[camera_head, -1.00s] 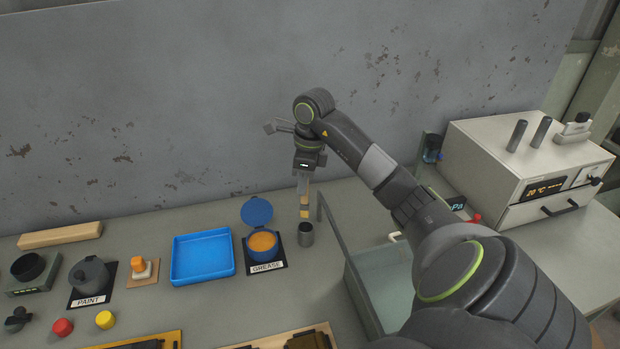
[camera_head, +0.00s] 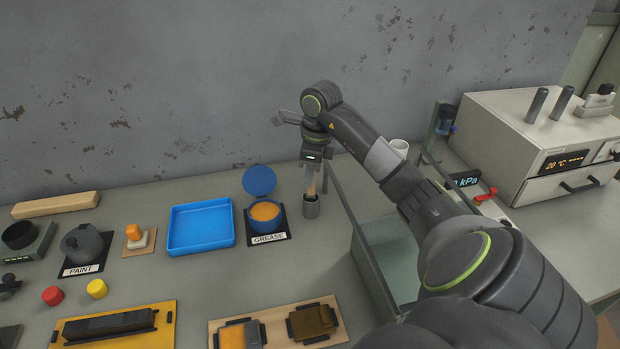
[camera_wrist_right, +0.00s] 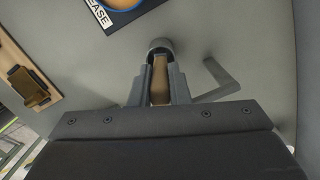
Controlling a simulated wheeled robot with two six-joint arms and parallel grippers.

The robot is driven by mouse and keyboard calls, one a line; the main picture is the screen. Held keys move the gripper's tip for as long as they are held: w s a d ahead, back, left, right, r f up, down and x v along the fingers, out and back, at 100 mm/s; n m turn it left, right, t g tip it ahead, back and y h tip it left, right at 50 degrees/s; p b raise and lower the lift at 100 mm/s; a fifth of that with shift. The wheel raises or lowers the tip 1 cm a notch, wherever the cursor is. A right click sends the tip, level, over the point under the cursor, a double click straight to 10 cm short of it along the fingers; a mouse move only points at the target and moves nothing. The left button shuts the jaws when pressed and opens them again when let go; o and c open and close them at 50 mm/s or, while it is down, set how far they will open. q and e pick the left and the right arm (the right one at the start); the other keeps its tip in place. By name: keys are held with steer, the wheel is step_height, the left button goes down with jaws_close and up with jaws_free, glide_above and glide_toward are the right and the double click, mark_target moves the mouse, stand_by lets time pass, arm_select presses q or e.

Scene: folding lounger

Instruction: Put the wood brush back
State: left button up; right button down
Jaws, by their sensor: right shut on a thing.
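The wood brush (camera_wrist_right: 160,80) is upright between the fingers of my right gripper (camera_head: 311,182). Its lower end is inside a small grey cup (camera_head: 311,207) that stands right of the grease pot. In the right wrist view the cup (camera_wrist_right: 160,46) rings the brush's far end. My right gripper (camera_wrist_right: 158,88) is shut on the brush, with its fingertips close to the cup's rim. The brush's lower tip is hidden inside the cup. My left gripper is not in view.
The open blue grease pot (camera_head: 265,215) stands just left of the cup, its lid raised. A blue tray (camera_head: 201,227) lies further left. A clear-walled tank (camera_head: 385,245) stands close on the right. A wooden board (camera_head: 278,322) with metal parts lies in front.

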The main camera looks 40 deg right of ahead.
steer(key=shift+f, duration=0.8)
steer(key=shift+f, duration=0.1)
steer(key=c, duration=1.8)
jaws_free()
steer(key=o, duration=0.4)
steer(key=shift+o, duration=0.2)
